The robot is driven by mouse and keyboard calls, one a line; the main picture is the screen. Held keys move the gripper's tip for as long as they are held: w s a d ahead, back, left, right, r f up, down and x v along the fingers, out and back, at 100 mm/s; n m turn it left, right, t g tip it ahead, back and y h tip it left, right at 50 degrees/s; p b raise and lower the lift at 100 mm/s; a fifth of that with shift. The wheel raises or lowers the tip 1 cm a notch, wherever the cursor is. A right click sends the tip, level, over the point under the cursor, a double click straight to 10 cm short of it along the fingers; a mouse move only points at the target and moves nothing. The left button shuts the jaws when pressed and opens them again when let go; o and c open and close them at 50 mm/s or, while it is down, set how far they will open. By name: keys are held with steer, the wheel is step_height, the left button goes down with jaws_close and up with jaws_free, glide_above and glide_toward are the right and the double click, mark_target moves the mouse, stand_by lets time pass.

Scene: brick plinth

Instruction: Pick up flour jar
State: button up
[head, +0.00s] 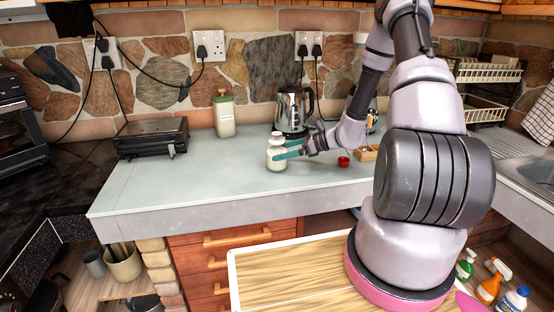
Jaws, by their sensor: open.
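A small clear jar with white contents (276,163), which looks like the flour jar, stands upright on the pale counter (190,185) near its front edge. My gripper (286,148) reaches in from the right with its teal fingers pointing left at the jar. The fingers are apart, and they overlap the right side of the jar in the picture. I cannot tell whether they touch it. A taller pale canister with a green lid (224,117) and a small label stands further back to the left. The label is too small to read.
A shiny kettle (291,112) stands behind my gripper. A small red bowl (343,161) and a wooden item (367,153) lie to the right. A black grill (150,137) sits at the left. The counter's front left is clear.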

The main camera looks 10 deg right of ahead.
steer(key=shift+x, duration=1.45)
jaws_close()
